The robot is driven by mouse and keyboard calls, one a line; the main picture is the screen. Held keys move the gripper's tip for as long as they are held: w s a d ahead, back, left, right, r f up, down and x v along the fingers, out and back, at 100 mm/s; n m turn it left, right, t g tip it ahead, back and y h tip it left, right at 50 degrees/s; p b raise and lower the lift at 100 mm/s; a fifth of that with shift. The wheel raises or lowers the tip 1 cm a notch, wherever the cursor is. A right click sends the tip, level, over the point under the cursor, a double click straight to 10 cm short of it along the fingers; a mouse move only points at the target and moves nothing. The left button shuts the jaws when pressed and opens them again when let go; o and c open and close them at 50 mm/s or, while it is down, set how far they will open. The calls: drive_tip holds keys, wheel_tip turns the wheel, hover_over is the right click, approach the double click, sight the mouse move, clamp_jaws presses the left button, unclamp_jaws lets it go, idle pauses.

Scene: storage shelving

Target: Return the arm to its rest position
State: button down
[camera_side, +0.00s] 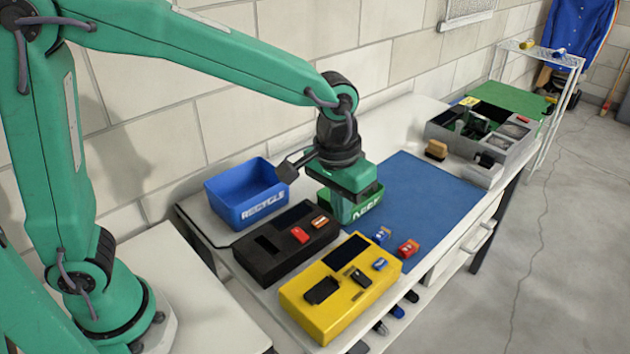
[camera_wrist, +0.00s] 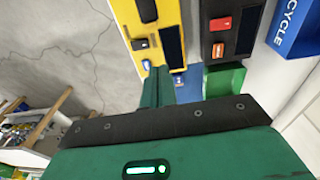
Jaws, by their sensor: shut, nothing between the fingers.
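My green arm reaches from the left across the bench. My gripper (camera_side: 343,218) points down in front of the green bin (camera_side: 368,205) in the side view and hides part of it. In the wrist view the gripper's green fingers (camera_wrist: 158,80) are together with nothing between them. They are above the bench, near the yellow box (camera_side: 330,310) and the black box (camera_side: 285,245); their exact height is hard to tell.
A blue bin (camera_side: 238,195) marked RECYCLE stands against the wall. A blue mat (camera_side: 425,195) lies mid-bench, with small blue and red items (camera_side: 408,248) near its front edge. A grey divided tray (camera_side: 450,137) is at the far end. The space above the mat is clear.

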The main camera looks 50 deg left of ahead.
drive_tip(key=s+a+r+t, duration=0.2)
drive_tip(key=s+a+r, duration=0.1)
drive_tip(key=s+a, duration=0.4)
drive_tip(key=s+a+r+t, duration=0.2)
drive_tip(key=s+a+r, duration=0.1)
drive_tip(key=s+a, duration=0.4)
drive_tip(key=a, duration=0.3)
drive_tip(key=shift+a+r+t+y, duration=0.2)
drive_tip(key=shift+t+y, duration=0.1)
